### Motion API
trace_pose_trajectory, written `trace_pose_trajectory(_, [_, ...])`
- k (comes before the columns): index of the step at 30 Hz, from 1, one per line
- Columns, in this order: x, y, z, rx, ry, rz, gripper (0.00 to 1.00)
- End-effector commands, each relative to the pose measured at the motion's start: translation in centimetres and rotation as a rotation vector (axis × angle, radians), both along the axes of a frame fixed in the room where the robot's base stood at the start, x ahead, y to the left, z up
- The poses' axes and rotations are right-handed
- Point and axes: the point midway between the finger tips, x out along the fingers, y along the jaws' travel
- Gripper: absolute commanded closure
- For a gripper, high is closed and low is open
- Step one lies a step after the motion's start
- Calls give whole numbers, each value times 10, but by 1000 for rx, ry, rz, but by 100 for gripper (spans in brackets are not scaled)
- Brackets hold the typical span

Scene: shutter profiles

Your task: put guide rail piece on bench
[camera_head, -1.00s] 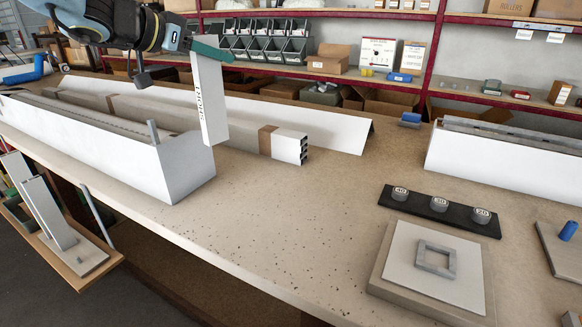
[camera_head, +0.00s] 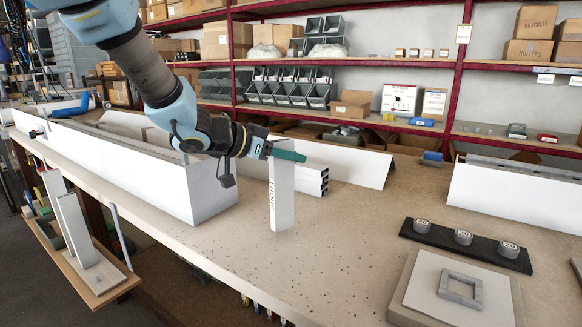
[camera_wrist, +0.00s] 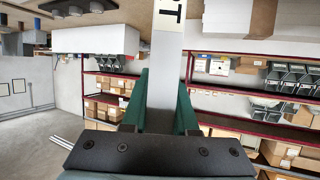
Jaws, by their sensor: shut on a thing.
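The guide rail piece (camera_head: 282,200) is a white upright profile with dark lettering down its side. My gripper (camera_head: 288,155) is shut on its upper end with green fingers. The piece hangs close to vertical over the front middle of the speckled bench (camera_head: 330,255). I cannot tell whether its lower end touches the bench top. In the wrist view, the piece (camera_wrist: 165,50) runs between the two green fingers (camera_wrist: 160,100), with part of the lettering showing.
A long white box profile (camera_head: 130,165) lies left of the piece. A bundle of hollow profiles (camera_head: 312,178) lies behind it. A black strip with round weights (camera_head: 465,243) and a plate with a square frame (camera_head: 460,288) are at right. Bench between is clear.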

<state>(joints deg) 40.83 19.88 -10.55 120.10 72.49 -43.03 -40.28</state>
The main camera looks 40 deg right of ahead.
Motion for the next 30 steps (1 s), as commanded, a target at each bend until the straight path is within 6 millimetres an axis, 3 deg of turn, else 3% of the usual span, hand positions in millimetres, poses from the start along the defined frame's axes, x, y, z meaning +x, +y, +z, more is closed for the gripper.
trace_pose_trajectory(4, [0,0,-16,0,1,-1,100])
trace_pose_trajectory(16, [0,0,-21,-1,1,0,100])
trace_pose_trajectory(17, [0,0,-21,0,1,0,71])
trace_pose_trajectory(18, [0,0,-20,0,0,0,66])
trace_pose_trajectory(24, [0,0,-20,0,0,0,44])
trace_pose_trajectory(30, [0,0,-20,0,0,0,43])
